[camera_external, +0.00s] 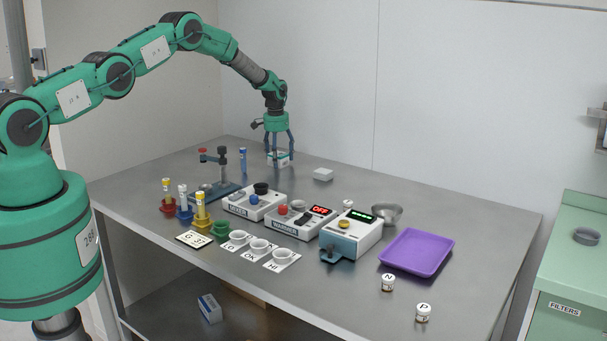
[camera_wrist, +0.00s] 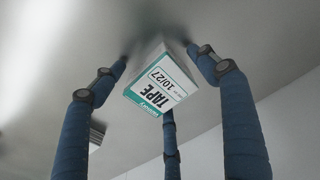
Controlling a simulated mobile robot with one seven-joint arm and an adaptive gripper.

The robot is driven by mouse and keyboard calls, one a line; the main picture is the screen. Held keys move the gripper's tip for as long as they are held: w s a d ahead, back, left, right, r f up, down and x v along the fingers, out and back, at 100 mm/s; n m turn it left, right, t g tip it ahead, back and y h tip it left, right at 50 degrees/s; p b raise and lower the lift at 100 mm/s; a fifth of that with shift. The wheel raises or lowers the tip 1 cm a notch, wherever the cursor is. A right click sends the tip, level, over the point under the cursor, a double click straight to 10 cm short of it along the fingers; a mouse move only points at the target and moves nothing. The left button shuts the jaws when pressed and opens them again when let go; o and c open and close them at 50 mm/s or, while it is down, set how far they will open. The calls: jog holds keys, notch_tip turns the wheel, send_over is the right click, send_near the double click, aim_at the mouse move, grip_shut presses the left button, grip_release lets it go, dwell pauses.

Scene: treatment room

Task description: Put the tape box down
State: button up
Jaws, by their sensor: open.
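The tape box (camera_wrist: 160,85) is a small white and green carton with "TAPE" and "10/27" on its label. It is between the blue fingers of my gripper (camera_wrist: 165,75) in the wrist view, and the fingers are spread apart around it. In the external view the tape box (camera_external: 279,159) is at the back of the metal table (camera_external: 340,193), and my gripper (camera_external: 278,155) is pointing down over it. The box appears to rest on the tabletop, and its underside is hidden. Whether any finger touches it is unclear.
Several devices, including a heater-like unit (camera_external: 300,220), stand nearer the front. A purple tray (camera_external: 416,252) lies at right.

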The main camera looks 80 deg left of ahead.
notch_tip(320, 180, up, 12)
jog(key=shift+s+d, duration=0.2)
jog(key=shift+d, duration=0.05)
dwell(0.6)
jog(key=shift+r, duration=0.1)
dwell(0.4)
